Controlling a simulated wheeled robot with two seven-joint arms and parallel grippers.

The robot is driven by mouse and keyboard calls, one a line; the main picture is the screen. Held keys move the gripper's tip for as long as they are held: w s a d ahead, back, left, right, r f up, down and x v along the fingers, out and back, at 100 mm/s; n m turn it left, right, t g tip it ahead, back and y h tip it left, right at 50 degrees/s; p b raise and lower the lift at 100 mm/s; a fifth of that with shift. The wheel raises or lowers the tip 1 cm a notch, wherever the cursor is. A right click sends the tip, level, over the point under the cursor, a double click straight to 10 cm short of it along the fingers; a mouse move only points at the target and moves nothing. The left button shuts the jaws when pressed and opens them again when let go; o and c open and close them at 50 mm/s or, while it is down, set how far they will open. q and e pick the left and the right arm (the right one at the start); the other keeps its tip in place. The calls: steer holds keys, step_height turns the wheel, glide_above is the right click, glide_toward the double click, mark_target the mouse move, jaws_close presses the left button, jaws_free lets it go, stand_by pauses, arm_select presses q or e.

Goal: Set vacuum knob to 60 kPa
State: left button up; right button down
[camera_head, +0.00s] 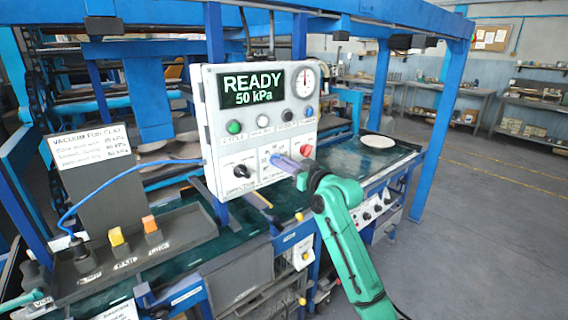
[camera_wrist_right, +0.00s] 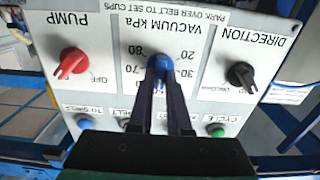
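The white control panel (camera_head: 212,150) carries a dark display (camera_head: 251,87) reading "READY 50 kPa". My left gripper is not in view.
A black direction knob (camera_wrist_right: 240,74) and a red pump knob (camera_wrist_right: 72,63) flank the vacuum knob. Green (camera_head: 234,127), white and blue buttons and a round gauge (camera_head: 304,82) are above. Blue frame posts surround the panel.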

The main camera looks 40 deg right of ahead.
stand_by(0.3)
steer(key=shift+d+m+p, duration=0.15)
steer(key=shift+m+p, duration=2.35)
steer(key=shift+m, duration=1.4)
steer(key=shift+f, duration=0.1)
steer(key=c, duration=0.9)
jaws_free()
steer(key=shift+o, duration=0.2)
steer(key=shift+s, duration=0.1)
